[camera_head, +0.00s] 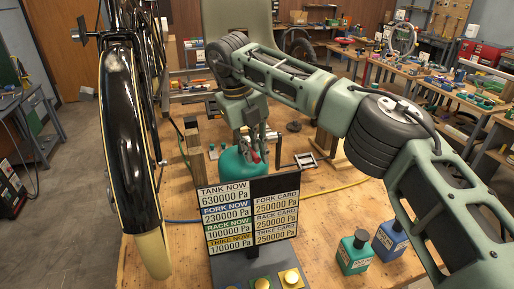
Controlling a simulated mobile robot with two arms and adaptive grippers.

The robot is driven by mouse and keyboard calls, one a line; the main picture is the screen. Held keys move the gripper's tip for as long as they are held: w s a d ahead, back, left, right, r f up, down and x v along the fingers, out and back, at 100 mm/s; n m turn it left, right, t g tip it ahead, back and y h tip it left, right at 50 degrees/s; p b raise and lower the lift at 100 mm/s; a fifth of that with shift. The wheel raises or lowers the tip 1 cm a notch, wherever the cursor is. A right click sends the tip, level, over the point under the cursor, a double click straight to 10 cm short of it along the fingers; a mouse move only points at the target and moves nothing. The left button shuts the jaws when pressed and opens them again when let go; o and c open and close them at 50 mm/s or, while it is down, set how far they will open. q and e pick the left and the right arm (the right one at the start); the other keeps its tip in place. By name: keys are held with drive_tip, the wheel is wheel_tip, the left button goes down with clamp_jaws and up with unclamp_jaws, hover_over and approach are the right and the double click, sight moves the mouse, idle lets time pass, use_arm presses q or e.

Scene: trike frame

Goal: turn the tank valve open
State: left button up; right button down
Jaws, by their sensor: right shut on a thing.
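A teal tank (232,168) stands on the wooden bench behind a readout board. My right gripper (255,150) reaches down from above to the tank's top and is shut on the tank valve. A small red part (256,156) shows between or beside the fingers. The fingers hide most of the valve, so its angle cannot be made out. The readout board (250,215) shows tank now 630000 Pa, fork now 230000 Pa, rack now 100000 Pa and trike now 170000 Pa. My left gripper is out of view.
The black trike wheel and fender (125,130) stand at the left. A green bottle (354,252) and a blue bottle (390,238) stand at the bench's front right. A yellow hose (325,188) crosses the bench.

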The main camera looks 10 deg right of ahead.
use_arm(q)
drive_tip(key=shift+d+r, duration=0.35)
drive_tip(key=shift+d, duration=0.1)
use_arm(e)
drive_tip(key=shift+a+r+m, duration=0.1)
drive_tip(key=shift+a+m, duration=0.65)
drive_tip(key=shift+m, duration=0.35)
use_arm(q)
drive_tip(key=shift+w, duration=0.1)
use_arm(e)
drive_tip(key=c, duration=1.7)
unclamp_jaws()
drive_tip(key=shift+a, duration=0.1)
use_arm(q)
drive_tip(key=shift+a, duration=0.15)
use_arm(e)
drive_tip(key=shift+s+a+r, duration=0.1)
drive_tip(key=shift+a+r, duration=0.15)
drive_tip(key=shift+r, duration=0.95)
drive_tip(key=shift+w+a+r, duration=0.1)
drive_tip(key=shift+a+r, duration=0.1)
drive_tip(key=shift+r, duration=1)
drive_tip(key=shift+s+a+r, duration=0.1)
drive_tip(key=shift+a+r, duration=0.15)
drive_tip(key=shift+r, duration=0.95)
